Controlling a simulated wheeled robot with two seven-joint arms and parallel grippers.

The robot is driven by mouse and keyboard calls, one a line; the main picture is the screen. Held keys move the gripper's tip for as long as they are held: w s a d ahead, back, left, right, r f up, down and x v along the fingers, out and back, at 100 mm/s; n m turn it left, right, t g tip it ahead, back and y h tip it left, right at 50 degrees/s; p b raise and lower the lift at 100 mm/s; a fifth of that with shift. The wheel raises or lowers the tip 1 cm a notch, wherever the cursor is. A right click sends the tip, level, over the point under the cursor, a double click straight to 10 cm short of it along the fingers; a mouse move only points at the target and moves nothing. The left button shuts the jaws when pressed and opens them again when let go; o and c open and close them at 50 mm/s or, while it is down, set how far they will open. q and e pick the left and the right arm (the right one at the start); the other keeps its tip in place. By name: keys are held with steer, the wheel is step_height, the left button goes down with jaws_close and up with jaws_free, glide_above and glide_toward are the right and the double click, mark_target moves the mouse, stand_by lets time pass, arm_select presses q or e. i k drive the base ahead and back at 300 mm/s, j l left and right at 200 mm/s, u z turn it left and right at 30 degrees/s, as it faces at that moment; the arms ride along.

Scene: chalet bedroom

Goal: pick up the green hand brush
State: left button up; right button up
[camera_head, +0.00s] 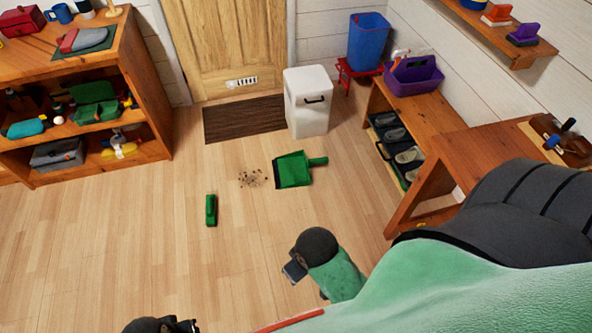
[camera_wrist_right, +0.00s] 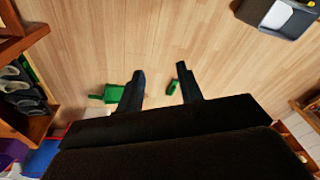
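The green hand brush (camera_head: 211,210) lies on the wooden floor, left of the green dustpan (camera_head: 294,169) and a small pile of dirt (camera_head: 252,178). My right gripper (camera_head: 293,271) is above the floor, to the lower right of the brush in the head view. In the right wrist view its two fingers (camera_wrist_right: 162,84) are apart and empty. The brush (camera_wrist_right: 173,87) shows between them, beyond and below the tips. The dustpan (camera_wrist_right: 112,93) is partly behind the left finger. My left gripper (camera_head: 160,326) shows only in part at the bottom edge; its fingers are unclear.
A wooden shelf unit (camera_head: 150,92) stands at left. A white bin (camera_head: 307,115) and a dark doormat (camera_head: 243,119) are by the door. A bench (camera_head: 425,108) with shoes and a wooden table (camera_head: 478,150) stand at right.

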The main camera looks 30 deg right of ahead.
mark_target(210, 212)
steer(key=i+l+u, duration=0.1)
steer(key=i+l, duration=0.15)
steer(key=i+l+u, duration=0.1)
steer(key=i+l, duration=0.2)
steer(key=l, duration=0.15)
steer(key=i+l+u, duration=0.1)
steer(key=l, duration=0.3)
steer(key=i+l+u, duration=0.1)
steer(key=i+l, duration=0.25)
steer(key=u, duration=0.85)
